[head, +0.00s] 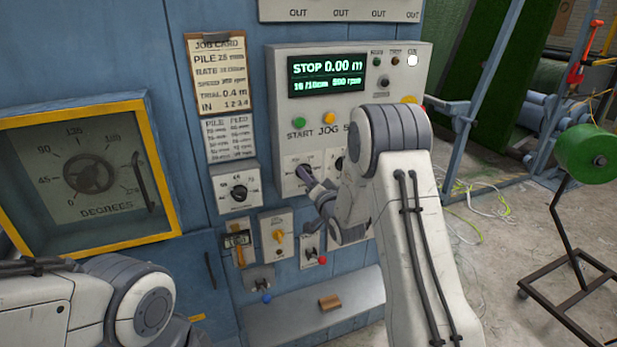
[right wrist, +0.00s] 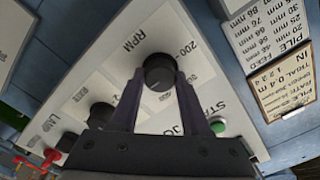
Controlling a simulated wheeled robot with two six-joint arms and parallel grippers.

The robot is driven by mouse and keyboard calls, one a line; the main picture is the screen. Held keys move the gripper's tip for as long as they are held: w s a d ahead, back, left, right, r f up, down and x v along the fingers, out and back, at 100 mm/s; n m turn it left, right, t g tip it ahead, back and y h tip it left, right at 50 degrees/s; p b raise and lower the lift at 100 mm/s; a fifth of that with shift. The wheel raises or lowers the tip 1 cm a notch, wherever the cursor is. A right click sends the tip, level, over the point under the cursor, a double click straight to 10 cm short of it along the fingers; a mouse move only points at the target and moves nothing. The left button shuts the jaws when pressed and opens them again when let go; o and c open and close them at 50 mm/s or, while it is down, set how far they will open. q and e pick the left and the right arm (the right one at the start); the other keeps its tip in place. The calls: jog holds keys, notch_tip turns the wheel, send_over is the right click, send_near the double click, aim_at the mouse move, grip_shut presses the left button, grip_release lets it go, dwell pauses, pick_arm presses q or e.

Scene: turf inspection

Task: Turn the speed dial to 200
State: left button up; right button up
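The speed dial is a round black knob marked RPM (right wrist: 159,71) on a light panel in the right wrist view, with a printed 200 beside it. In the head view it shows small on the console (head: 305,171), partly covered by my gripper. My right gripper (right wrist: 160,82) has its two dark fingers on either side of the knob, close against its edges. I cannot tell whether they press on it. It also shows in the head view (head: 308,178). The green display (head: 327,77) reads STOP 0.00 m, with a blurred rpm figure below. My left gripper is out of view.
A green start button (head: 299,123) and a yellow jog button (head: 329,118) sit above the dial. Another dial (head: 239,192) and small switches lie left and below. A yellow-framed degrees gauge (head: 90,178) is at left. A ledge (head: 290,318) juts out below.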

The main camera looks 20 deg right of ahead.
grip_shut()
jog(key=shift+a+f+m+b, duration=0.1)
jog(key=shift+m+b, duration=8.9)
jog(key=shift+b, duration=0.3)
jog(key=shift+a+f+m+b, duration=0.1)
jog(key=shift+m+b, duration=8.9)
jog(key=shift+b, duration=0.25)
